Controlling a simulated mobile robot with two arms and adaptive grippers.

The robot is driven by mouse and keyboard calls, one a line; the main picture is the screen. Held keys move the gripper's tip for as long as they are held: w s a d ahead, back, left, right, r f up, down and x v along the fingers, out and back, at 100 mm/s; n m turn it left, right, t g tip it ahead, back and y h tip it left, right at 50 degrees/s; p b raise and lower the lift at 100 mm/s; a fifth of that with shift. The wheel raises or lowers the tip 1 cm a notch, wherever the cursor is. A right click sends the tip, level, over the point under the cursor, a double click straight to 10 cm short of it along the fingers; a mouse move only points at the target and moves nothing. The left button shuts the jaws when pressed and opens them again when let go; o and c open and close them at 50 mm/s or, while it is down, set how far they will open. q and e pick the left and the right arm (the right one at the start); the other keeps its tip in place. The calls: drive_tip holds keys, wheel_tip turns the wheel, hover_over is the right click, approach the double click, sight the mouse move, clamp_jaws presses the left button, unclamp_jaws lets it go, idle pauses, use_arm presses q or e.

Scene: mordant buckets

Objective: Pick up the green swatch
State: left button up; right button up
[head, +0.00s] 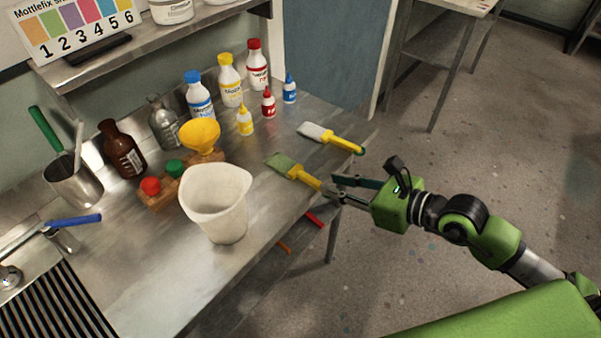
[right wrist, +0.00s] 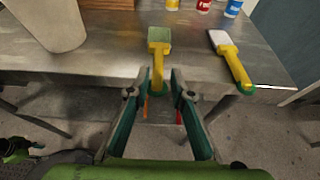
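The green swatch (head: 281,162) has a flat pale-green head and a yellow handle, and lies on the steel bench with its handle toward the bench's front edge. It also shows in the right wrist view (right wrist: 159,37), handle pointing toward me. My right gripper (head: 334,188) is open at the handle's end, its two fingers spread. In the right wrist view the handle end appears between the fingertips (right wrist: 165,82), nearer the left finger; I cannot tell whether they touch.
A white-headed swatch (head: 315,132) with a yellow handle lies just beyond. A white bucket (head: 217,205) stands to the left. Several paint bottles (head: 230,82), a yellow funnel (head: 200,135) and a brown bottle (head: 122,150) stand behind. Floor right of the bench is open.

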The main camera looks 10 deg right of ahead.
sight(314, 180)
drive_tip(key=p+x, duration=0.1)
drive_tip(key=x, duration=0.3)
drive_tip(key=shift+w+a, duration=0.15)
drive_tip(key=shift+a, duration=0.15)
drive_tip(key=shift+w+a+f+p, duration=0.15)
drive_tip(key=shift+w+f+p, duration=0.05)
drive_tip(key=shift+p, duration=0.1)
drive_tip(key=shift+c, duration=0.4)
clamp_jaws()
